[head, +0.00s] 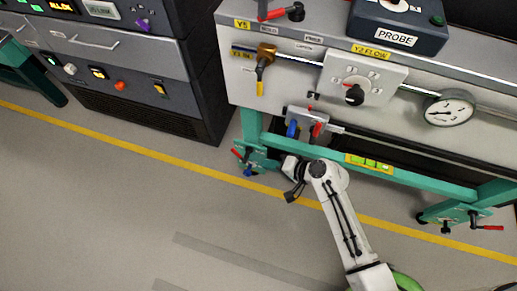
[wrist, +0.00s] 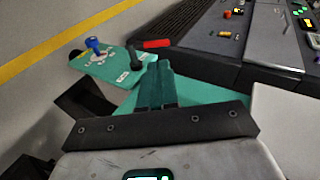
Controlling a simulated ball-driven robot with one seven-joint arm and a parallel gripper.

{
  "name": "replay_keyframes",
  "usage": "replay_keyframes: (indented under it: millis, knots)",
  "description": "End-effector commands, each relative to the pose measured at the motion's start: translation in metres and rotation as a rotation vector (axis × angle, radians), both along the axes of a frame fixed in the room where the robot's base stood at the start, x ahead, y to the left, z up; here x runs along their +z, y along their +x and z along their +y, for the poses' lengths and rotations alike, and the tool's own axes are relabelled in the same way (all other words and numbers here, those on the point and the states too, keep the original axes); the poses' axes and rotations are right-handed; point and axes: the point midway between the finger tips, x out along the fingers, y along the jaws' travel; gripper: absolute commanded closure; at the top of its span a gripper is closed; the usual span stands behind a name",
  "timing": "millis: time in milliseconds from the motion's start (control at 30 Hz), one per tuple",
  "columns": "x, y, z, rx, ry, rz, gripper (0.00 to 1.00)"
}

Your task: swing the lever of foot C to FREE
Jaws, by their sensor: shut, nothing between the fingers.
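A teal foot plate (wrist: 108,68) shows ahead of my gripper in the wrist view, with small printed labels that I cannot read. Its lever has a black hub and a red grip (wrist: 156,44) that points right in the picture. A blue knob (wrist: 94,45) stands at the plate's left. In the head view this foot (head: 262,158) is at the frame's left leg, its red lever (head: 237,153) pointing left. The letter is not legible. My gripper (wrist: 160,72) is shut and empty, its tips just short of the plate and lever; contact cannot be told.
Another foot (head: 448,215) with a red lever stands at the right. A teal rail (head: 410,180) and a panel with valves and a gauge (head: 449,107) are above. Dark cabinets (head: 140,60) stand at the left. The floor with a yellow line (head: 120,140) is clear.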

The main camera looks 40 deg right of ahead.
Motion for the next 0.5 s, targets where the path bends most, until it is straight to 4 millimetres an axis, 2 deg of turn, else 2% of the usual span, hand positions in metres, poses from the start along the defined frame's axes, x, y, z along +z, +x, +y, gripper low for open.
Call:
replay_keyframes:
  millis: [33, 267, 500]
  knots:
    - [-0.008, 0.003, -0.004, -0.031, 0.022, -0.009, 1.00]
    - [-0.015, 0.018, -0.002, -0.060, 0.047, -0.021, 1.00]
    - [-0.038, 0.052, 0.012, -0.058, 0.043, -0.021, 1.00]
